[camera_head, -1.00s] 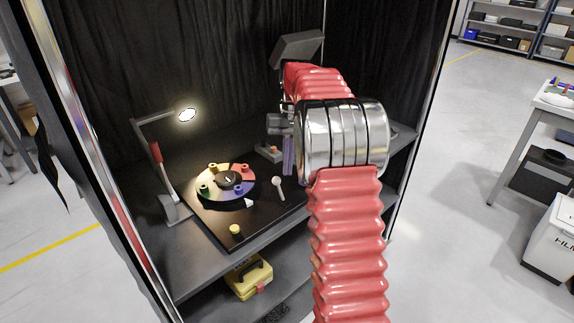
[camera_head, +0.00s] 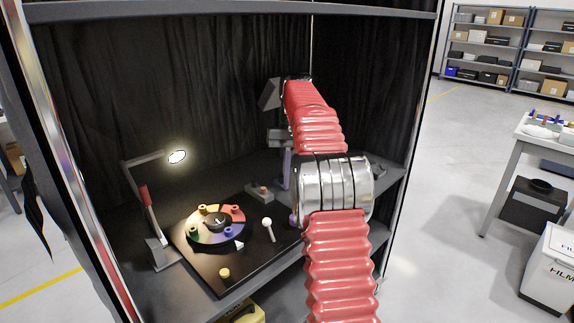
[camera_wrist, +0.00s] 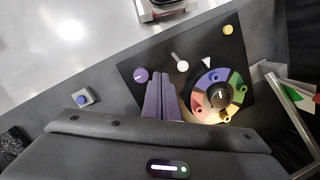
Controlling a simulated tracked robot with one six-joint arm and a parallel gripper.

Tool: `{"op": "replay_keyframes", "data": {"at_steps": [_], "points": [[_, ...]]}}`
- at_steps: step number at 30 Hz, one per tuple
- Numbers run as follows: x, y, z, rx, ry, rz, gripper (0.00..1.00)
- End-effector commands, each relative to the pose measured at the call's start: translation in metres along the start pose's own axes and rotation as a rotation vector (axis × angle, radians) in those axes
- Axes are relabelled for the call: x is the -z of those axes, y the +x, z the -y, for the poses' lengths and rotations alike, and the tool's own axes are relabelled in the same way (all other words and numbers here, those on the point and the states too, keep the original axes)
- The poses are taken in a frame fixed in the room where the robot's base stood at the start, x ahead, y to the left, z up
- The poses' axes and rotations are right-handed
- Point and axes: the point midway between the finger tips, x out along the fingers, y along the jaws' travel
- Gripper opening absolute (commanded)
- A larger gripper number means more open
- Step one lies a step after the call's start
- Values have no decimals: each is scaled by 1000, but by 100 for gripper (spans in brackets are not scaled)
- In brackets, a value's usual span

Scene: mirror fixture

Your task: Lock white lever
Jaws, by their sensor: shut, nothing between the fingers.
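The white lever (camera_head: 270,234) stands on the black board (camera_head: 205,271), its round white knob upper left of its shaft. In the wrist view the lever (camera_wrist: 182,66) shows its knob, between a purple knob (camera_wrist: 140,75) and the colored wheel (camera_wrist: 195,98). My gripper (camera_head: 286,172) is shut and empty, its purple fingers above and behind the board. In the wrist view my gripper (camera_wrist: 162,80) appears just below and left of the lever, apart from it in the picture. The red arm hides part of the board's right side.
A lit desk lamp (camera_head: 146,203) stands left of the board. A yellow button (camera_head: 224,273) is at the board's front corner. A small box with an orange top (camera_head: 262,191) sits behind the board. Black curtains and metal posts enclose the shelf. A blue button box (camera_wrist: 83,97) lies beyond the board.

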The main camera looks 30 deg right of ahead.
Motion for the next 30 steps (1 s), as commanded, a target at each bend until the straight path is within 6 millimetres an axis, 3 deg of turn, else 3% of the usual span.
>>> {"op": "replay_keyframes", "data": {"at_steps": [16, 30], "points": [[7, -36, 6, -1, -1, 0, 0], [7, -41, 6, 0, -1, 1, 0]]}}
